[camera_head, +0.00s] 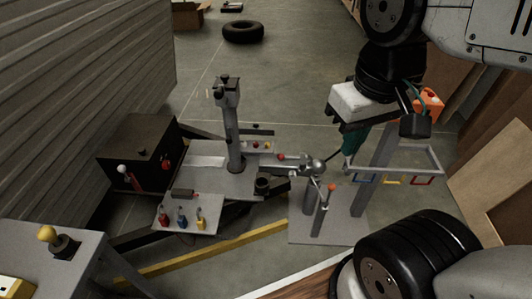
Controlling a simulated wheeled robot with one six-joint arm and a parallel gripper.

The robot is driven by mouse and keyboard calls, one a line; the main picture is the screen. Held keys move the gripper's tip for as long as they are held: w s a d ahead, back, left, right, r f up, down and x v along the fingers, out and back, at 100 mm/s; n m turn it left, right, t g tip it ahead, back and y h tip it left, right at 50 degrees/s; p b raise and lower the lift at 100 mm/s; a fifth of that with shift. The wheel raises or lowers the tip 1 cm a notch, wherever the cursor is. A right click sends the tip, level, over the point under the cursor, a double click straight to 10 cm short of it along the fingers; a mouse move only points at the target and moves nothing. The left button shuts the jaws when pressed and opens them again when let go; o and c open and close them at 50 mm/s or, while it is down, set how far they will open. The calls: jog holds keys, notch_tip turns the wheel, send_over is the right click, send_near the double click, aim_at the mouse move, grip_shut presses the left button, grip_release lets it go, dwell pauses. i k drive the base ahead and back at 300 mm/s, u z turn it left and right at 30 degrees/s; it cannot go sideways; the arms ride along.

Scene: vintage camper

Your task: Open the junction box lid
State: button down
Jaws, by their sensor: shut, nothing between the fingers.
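A dark brown box (138,150) with a flat top stands at the left of the grey hitch assembly. It is the most box-like thing in view, but I cannot tell for sure that it is the junction box. Its top appears closed. A white-knobbed lever and a red knob show at its front. My gripper (347,128) hangs at the upper right, under its white and black body, well to the right of the dark box and apart from it. It is shut and empty. Its fingertips are hard to make out against the teal item behind.
A grey post (230,125) rises from the hitch plate. A tray (186,216) with coloured plugs lies in front. A grey stand (370,180) with a rack is below my gripper. A grey table (40,270) fills the lower left; corrugated wall stands left. Open floor lies behind.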

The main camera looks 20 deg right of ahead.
aim_at(250, 131)
jog(key=u, duration=0.15)
jog(key=k, duration=0.35)
jog(key=z, duration=1.1)
jog(key=i, duration=1.45)
jog(key=u, duration=0.8)
